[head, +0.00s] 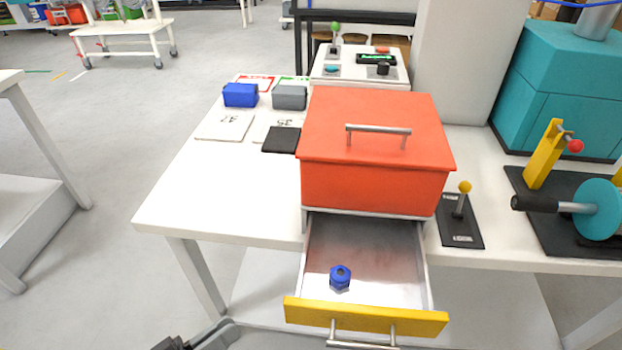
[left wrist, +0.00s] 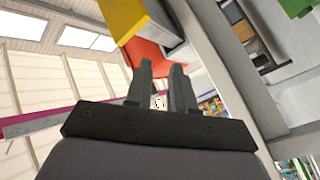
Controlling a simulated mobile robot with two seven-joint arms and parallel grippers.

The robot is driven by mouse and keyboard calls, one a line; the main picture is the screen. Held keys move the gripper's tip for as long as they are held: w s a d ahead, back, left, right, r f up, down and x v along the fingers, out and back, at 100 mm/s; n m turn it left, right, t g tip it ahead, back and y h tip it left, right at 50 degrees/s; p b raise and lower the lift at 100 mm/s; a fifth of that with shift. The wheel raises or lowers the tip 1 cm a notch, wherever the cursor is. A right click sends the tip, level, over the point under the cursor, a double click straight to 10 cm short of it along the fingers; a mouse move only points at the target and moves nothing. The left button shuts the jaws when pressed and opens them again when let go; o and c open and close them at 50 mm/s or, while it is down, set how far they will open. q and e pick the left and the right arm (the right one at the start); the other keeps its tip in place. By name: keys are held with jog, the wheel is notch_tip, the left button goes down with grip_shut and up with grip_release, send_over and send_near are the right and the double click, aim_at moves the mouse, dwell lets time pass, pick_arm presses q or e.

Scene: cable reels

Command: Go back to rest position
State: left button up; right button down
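My left gripper (head: 175,343) shows only in part at the bottom edge of the head view, low in front of the table and left of the open drawer (head: 366,318). In the left wrist view its two fingers (left wrist: 162,66) stand apart with nothing between them. The drawer has a yellow front and sits below a red box (head: 376,160) with a closed lid and a metal handle. A blue nut-like part (head: 340,277) lies inside the drawer. My right gripper is not in view.
The white table (head: 225,205) holds blue (head: 240,95) and grey (head: 289,97) bins, a yellow-knobbed lever (head: 463,200) and a teal-wheeled crank (head: 597,210). The drawer juts out past the table's front edge. Open floor (head: 110,235) lies to the left.

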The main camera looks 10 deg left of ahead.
pick_arm(q)
jog(key=a+f+m+g+y, duration=0.1)
jog(key=a+f+g+y, duration=0.2)
jog(key=f+y, duration=0.7)
jog(key=shift+s+a+y+p, duration=0.3)
jog(key=shift+y+p, duration=0.1)
jog(key=shift+y, duration=0.1)
